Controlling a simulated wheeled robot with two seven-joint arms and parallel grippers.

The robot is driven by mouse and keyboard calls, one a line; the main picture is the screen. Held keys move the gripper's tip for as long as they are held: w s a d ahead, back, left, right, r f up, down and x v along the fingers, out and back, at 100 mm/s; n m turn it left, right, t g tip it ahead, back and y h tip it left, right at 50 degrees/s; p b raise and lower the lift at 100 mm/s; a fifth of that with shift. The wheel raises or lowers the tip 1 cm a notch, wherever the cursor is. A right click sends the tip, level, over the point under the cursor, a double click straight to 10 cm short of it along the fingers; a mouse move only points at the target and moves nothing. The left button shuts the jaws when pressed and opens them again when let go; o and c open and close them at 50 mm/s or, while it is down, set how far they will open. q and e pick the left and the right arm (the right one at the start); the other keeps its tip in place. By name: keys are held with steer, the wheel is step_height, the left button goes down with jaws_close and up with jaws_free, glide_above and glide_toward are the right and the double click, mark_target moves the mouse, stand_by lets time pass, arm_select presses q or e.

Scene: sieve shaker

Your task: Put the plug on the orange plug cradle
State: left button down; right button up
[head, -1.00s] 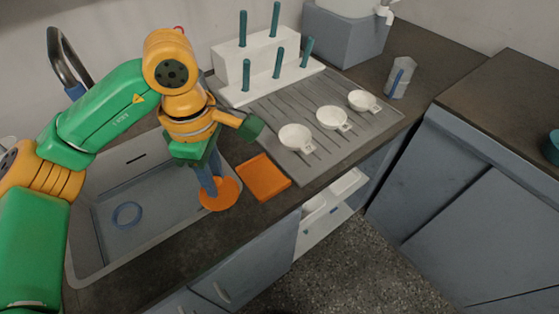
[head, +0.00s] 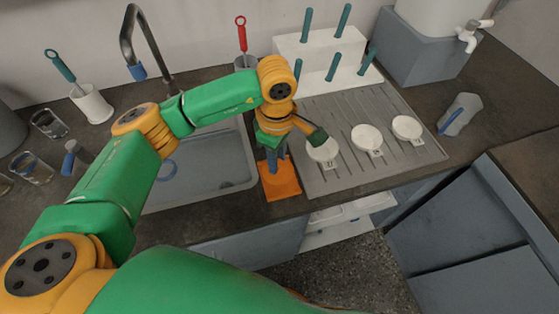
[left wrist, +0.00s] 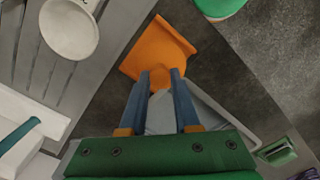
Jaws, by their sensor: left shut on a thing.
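The orange plug cradle (head: 286,190) is a flat square piece on the counter, between the sink and the grey drainboard. My left gripper (head: 272,170) points down at the cradle's left part in the head view. In the left wrist view its two blue-grey fingers (left wrist: 161,78) are shut on the orange plug, whose small grip (left wrist: 160,79) shows between the fingertips. The cradle (left wrist: 160,45) shows just beyond it. Plug and cradle have the same orange colour, so I cannot tell whether they touch. My right gripper is out of view.
White sieve pans (head: 366,138) lie on the drainboard (head: 345,172), right of the cradle. A white rack (head: 322,60) with teal pegs stands behind. The tap (head: 130,35) rises behind the sink.

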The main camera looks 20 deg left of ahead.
mark_target(279, 160)
arm_select(q)
steer(key=f, duration=0.1)
steer(key=f+p, duration=0.1)
steer(key=f, duration=0.1)
steer(key=shift+w+f+p, duration=0.25)
steer(key=shift+f+p, duration=0.1)
steer(key=shift+f+b, duration=0.35)
steer(key=shift+b, duration=0.05)
steer(key=c, duration=0.6)
jaws_free()
steer(key=shift+r, duration=0.1)
steer(key=shift+c, duration=0.2)
steer(key=shift+r+p, duration=0.35)
steer(key=shift+p, duration=0.1)
step_height(279, 160, up, 11)
steer(key=b, duration=0.2)
steer(key=shift+f+b, duration=0.1)
steer(key=shift+b, duration=0.3)
steer(key=shift+r, duration=0.45)
